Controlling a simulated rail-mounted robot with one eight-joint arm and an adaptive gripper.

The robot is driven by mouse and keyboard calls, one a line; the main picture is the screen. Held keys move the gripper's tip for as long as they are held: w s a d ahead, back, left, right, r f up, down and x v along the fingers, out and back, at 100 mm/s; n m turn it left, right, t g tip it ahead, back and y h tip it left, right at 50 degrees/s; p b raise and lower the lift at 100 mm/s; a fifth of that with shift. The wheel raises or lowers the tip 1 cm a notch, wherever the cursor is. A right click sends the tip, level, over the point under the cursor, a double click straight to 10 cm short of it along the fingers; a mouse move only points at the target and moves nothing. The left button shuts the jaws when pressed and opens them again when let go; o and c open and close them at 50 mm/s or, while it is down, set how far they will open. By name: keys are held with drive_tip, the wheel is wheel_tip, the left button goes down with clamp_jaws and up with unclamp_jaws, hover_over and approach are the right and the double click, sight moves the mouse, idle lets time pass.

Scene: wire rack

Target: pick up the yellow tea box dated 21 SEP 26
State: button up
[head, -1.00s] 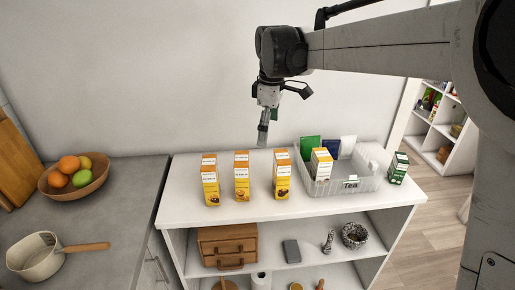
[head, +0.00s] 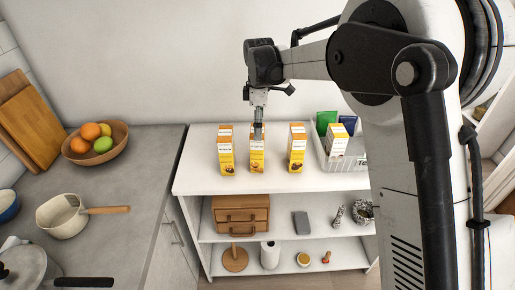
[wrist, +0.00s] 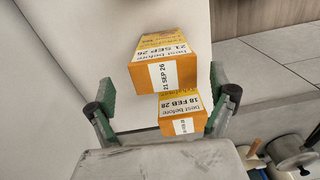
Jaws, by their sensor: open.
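The yellow tea box dated 21 SEP 26 (wrist: 165,75) is in the upper middle of the wrist view, between the tips of my open gripper (wrist: 163,85). The left box (head: 227,160) and right box (head: 296,155) stand apart on either side; dates are unreadable in the head view. Contact is not visible.
A clear tea bin (head: 347,163) with several packets stands right of the boxes, partly hidden by my arm. The white shelf top (head: 278,185) is free in front. The left counter holds a fruit bowl (head: 95,151) and a saucepan (head: 63,218).

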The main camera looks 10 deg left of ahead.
sight(257, 148)
wheel_tip(257, 148, down, 6)
drive_tip(key=p, duration=0.1)
drive_tip(key=shift+s+a+f, duration=0.15)
drive_tip(key=shift+s, duration=0.1)
drive_tip(key=shift+c, duration=0.5)
drive_tip(key=c, duration=1.2)
